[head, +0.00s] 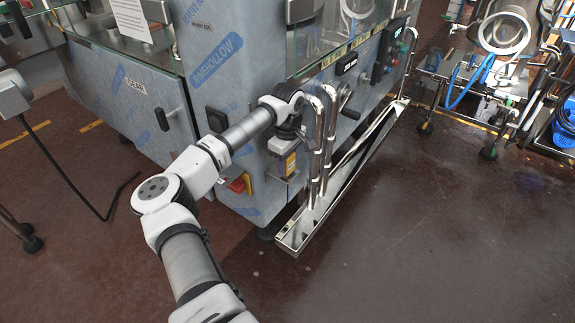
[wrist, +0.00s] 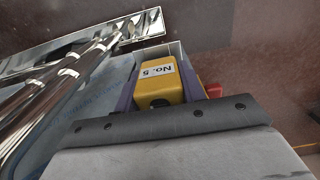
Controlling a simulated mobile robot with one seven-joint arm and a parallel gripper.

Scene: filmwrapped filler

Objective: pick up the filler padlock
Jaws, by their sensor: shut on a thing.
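The filler padlock (head: 290,163) is a small yellow block at the front corner of the wrapped machine. In the wrist view the padlock (wrist: 168,84) fills the space between the fingers, with a white "No. 5" label facing up. My gripper (head: 284,150) reaches in from the left and is shut on it. In the wrist view my gripper (wrist: 160,82) has one purple-grey finger on each side of the yellow body. The padlock's shackle, and whether it hangs on anything, are hidden.
The film-wrapped filler machine (head: 225,60) stands directly behind my gripper. Shiny upright pipes (head: 329,140) and a steel trough (head: 345,170) are close on the right. A red and yellow switch (head: 240,184) sits at lower left. The floor at right is open.

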